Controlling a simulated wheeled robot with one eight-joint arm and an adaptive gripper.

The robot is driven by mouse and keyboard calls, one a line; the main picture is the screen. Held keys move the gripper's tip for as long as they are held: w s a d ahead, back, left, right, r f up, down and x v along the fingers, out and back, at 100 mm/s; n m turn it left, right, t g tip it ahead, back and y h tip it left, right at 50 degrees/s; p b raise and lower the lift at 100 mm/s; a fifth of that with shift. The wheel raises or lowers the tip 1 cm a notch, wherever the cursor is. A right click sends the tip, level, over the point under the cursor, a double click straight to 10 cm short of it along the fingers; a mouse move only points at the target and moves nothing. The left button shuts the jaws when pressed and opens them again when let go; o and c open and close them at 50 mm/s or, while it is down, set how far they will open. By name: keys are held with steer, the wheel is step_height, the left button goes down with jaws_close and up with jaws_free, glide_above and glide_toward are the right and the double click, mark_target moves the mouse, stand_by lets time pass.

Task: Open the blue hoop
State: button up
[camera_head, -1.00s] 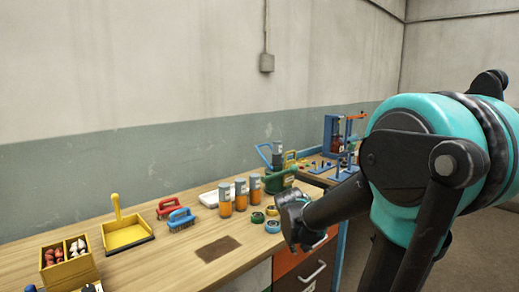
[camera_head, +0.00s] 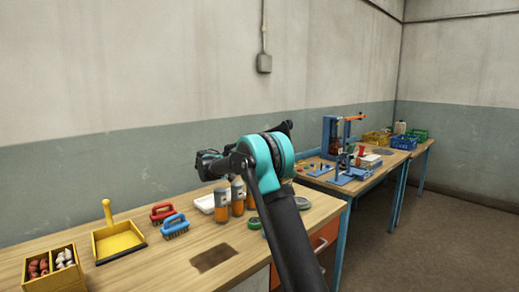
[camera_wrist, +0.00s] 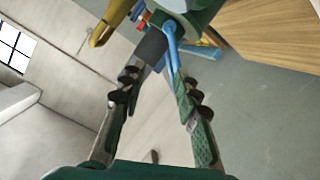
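My gripper (camera_head: 208,164) is above the back of the near bench in the head view, and my arm hides the area behind it. In the wrist view my gripper (camera_wrist: 155,78) has its two fingers spread apart, with nothing clearly held between them. A thin curved blue piece (camera_wrist: 171,44), which looks like the blue hoop, runs down close to the right fingertip. I cannot tell whether they touch. It is beside a dark green rounded body (camera_wrist: 205,12) and a grey piece (camera_wrist: 152,46). The hoop is hidden in the head view.
A yellow piece (camera_wrist: 115,20) lies beyond the left fingertip. A second bench (camera_head: 372,178) stands behind.

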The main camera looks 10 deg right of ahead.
steer(key=w+a+r+m+t+h, duration=0.1)
steer(key=w+a+r+t+h, duration=0.15)
steer(key=w+a, duration=0.45)
steer(key=shift+g+y, duration=0.25)
steer(key=shift+y, duration=0.1)
steer(key=x, duration=1.6)
steer(key=shift+s+d, duration=0.1)
steer(key=shift+c, duration=0.3)
jaws_close()
